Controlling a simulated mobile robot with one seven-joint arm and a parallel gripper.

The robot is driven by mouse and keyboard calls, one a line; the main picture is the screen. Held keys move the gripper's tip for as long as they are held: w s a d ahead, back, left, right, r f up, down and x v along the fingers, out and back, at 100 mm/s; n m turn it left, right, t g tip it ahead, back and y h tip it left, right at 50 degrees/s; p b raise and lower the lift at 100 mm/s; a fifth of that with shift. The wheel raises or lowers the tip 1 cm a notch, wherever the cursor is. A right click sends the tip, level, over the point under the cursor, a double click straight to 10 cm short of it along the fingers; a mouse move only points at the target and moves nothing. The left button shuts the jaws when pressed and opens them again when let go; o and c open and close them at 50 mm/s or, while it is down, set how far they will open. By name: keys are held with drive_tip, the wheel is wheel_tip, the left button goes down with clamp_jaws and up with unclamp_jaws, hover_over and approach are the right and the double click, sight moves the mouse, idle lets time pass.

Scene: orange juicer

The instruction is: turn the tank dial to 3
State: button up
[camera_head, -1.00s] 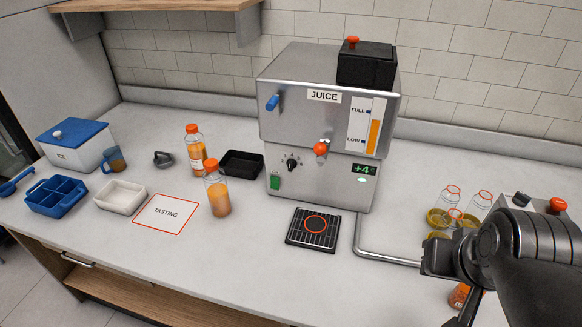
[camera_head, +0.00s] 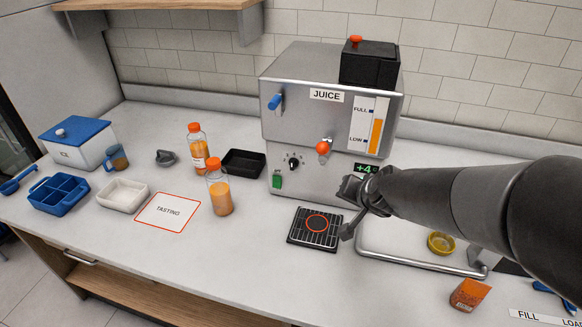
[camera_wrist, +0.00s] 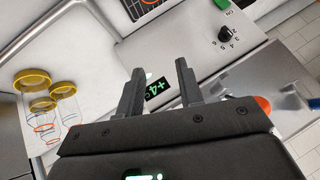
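The tank dial (camera_head: 293,163) is a small black knob on the silver juice machine's front, left of the orange-knobbed tap (camera_head: 322,149). It also shows in the wrist view (camera_wrist: 226,34) with printed numbers beside it; I cannot read its setting surely. My gripper (camera_head: 350,204) is in front of the machine's lower right, right of and apart from the dial. In the wrist view my gripper (camera_wrist: 160,80) has its two fingers spread with nothing held. The green temperature display (camera_wrist: 156,87) shows between them, partly hidden.
A green switch (camera_head: 277,181) is below and left of the dial. A black drip grate (camera_head: 315,229) lies before the machine. A juice bottle (camera_head: 219,190) stands to its left. A metal rail (camera_head: 425,262) lies to the right. Several jars (camera_wrist: 48,100) show in the wrist view.

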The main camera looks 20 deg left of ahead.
drive_tip(key=w+a+f+t+h, duration=0.35)
drive_tip(key=w+a+f, duration=0.25)
drive_tip(key=a+f, duration=0.35)
drive_tip(key=n+t, duration=0.1)
drive_tip(key=t, duration=0.6)
approach(291, 165)
drive_tip(key=w, duration=0.9)
drive_tip(key=shift+w, duration=0.1)
drive_tip(key=shift+c, duration=0.2)
drive_tip(key=c, duration=0.6)
